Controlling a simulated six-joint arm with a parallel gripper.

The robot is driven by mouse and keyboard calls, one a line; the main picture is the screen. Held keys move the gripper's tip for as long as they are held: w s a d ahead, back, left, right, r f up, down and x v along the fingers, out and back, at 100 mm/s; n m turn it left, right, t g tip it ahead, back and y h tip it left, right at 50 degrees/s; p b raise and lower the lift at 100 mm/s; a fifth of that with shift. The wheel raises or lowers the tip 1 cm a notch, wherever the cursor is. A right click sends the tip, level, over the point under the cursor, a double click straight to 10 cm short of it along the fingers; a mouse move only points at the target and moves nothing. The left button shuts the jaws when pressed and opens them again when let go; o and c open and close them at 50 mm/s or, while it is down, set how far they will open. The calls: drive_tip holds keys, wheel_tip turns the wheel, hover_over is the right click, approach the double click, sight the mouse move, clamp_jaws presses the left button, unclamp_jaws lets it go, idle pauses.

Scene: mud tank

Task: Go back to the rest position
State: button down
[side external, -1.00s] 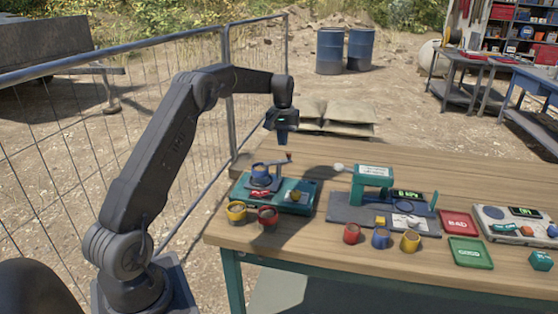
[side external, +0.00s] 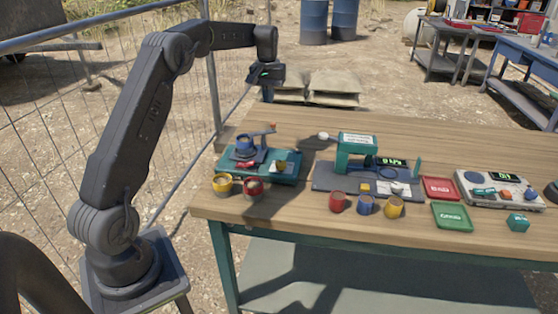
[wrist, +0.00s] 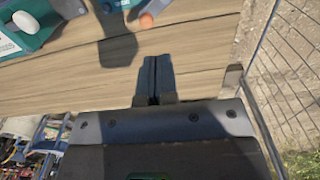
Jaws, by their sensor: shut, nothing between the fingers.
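My gripper (side external: 267,92) hangs in the air above the table's back left edge in the side view, pointing down and empty. In the wrist view its two fingers (wrist: 155,80) are shut together, with bare wood beyond them. The wooden table (side external: 290,198) lies below and in front of my arm. The gripper is clear of everything on the table and touches nothing.
A green press (side external: 357,146), several coloured cups, a red tray (side external: 440,188), a green tray (side external: 452,216) and a scale (side external: 500,187) stand further right. A wire fence (side external: 60,125) runs close behind my arm.

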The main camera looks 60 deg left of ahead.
drive_tip(key=s+d+r+m+t, duration=0.1)
drive_tip(key=s+d+r+m, duration=0.1)
drive_tip(key=s+d+r, duration=0.6)
drive_tip(key=s+d+r+m+t, duration=0.2)
drive_tip(key=s+d+r, duration=0.1)
drive_tip(key=d, duration=0.9)
drive_tip(key=s+d+f+m+t, duration=0.1)
drive_tip(key=s+d+f+m, duration=0.1)
drive_tip(key=s+d, duration=0.3)
drive_tip(key=s+d+f+m+t, duration=0.1)
drive_tip(key=s+d+f, duration=0.3)
drive_tip(key=s, duration=0.9)
drive_tip(key=shift+s+d+m, duration=0.15)
drive_tip(key=shift+d+m, duration=0.6)
drive_tip(key=shift+m, duration=0.05)
drive_tip(key=c, duration=1.8)
unclamp_jaws()
drive_tip(key=shift+r, duration=0.1)
